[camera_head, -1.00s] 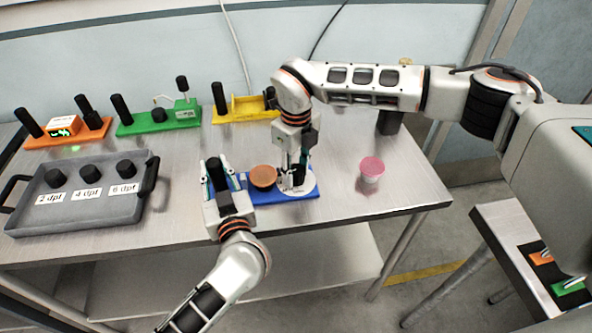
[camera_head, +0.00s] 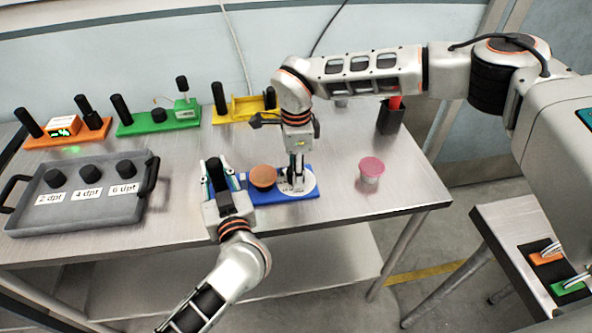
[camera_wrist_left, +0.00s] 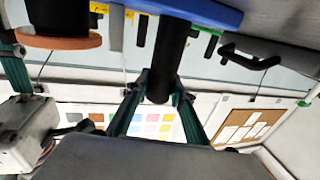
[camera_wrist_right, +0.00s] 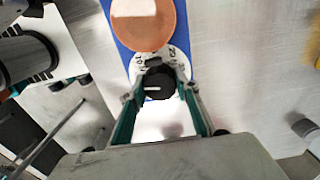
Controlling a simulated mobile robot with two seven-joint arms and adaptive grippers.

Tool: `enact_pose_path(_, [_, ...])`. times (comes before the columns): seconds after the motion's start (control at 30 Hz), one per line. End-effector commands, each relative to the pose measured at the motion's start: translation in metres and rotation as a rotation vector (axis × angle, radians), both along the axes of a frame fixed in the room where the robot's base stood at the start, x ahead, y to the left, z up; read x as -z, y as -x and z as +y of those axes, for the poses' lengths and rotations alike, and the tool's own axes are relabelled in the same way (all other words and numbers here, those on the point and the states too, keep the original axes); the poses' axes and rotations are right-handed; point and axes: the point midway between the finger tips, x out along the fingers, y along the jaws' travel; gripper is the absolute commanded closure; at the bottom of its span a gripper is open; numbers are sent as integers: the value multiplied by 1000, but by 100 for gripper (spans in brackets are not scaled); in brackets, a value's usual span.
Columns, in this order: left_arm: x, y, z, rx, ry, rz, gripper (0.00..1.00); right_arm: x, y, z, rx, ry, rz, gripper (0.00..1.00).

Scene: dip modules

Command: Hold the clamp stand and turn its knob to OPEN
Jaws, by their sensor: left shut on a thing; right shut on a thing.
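The clamp stand is a blue base (camera_head: 262,196) at the table's front, with a black post, an orange-brown round disc (camera_head: 263,176) and a white dial plate (camera_head: 309,184) with dark lettering. My left gripper (camera_head: 215,172) is shut on the black post (camera_wrist_left: 172,50) at the base's left end. My right gripper (camera_head: 296,178) points down over the dial, shut on the black knob (camera_wrist_right: 158,84). The knob's white pointer line faces left in the right wrist view. The dial lettering is partly hidden by the fingers and too small to read.
A grey tray (camera_head: 75,219) with labelled black knobs stands at the left. Orange (camera_head: 62,135), green (camera_head: 150,125) and yellow (camera_head: 243,108) modules line the back. A pink-lidded cup (camera_head: 371,169) and a black holder (camera_head: 390,118) stand to the right. The right front tabletop is clear.

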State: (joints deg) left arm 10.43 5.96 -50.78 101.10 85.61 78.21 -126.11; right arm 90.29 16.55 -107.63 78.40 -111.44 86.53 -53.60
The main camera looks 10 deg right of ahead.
Motion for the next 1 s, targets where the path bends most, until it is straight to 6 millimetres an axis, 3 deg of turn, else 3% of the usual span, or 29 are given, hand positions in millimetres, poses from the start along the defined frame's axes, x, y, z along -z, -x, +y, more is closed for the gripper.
enact_pose_path(0.4, [0,0,0,-1,0,-1,100,0,0,0,-192,1,0,91])
enact_pose_path(0.97, [0,0,1,-1,0,-1,100,0,0,0,-219,0,0,91])
enact_pose_path(1.0, [0,0,1,-1,0,-1,100,0,0,0,-219,0,0,62])
